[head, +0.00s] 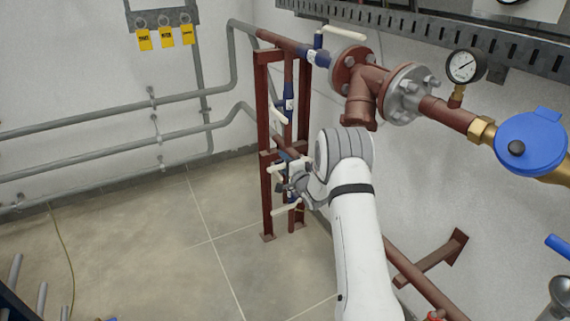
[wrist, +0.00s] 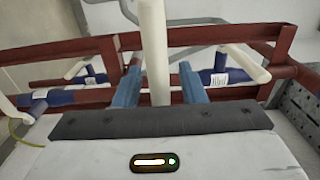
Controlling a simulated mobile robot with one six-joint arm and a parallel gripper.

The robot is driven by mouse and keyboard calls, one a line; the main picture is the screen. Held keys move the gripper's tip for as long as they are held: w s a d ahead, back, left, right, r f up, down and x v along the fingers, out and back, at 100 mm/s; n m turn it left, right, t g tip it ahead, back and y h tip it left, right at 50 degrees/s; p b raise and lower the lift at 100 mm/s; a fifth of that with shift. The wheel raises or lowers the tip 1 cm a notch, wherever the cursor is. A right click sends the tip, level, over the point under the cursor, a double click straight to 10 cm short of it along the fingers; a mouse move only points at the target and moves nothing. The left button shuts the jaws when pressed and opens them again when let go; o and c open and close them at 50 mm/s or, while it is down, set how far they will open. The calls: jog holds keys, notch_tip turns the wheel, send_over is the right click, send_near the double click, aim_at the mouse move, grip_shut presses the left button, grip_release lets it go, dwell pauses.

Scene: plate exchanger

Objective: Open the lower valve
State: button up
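My gripper (head: 292,186) is at the red pipe frame, low down, among blue valves with white handles. In the wrist view its two blue fingers (wrist: 158,66) stand apart, one on each side of a white valve handle (wrist: 154,40). A gap shows between the handle and the right finger, so the gripper looks open. In the head view one white handle (head: 287,208) shows just below the gripper and another (head: 278,116) higher up. My wrist partly hides the lower valve body, and I cannot tell exactly how its handle is turned.
The red frame (head: 266,190) stands on the tiled floor. Grey pipes (head: 110,98) run along the left wall. A red flanged pipe (head: 362,98), a pressure gauge (head: 464,66) and a blue meter (head: 532,143) are at the right. The floor to the left is mostly clear.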

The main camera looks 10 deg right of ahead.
jog(key=shift+c, duration=0.3)
grip_shut()
dwell(0.3)
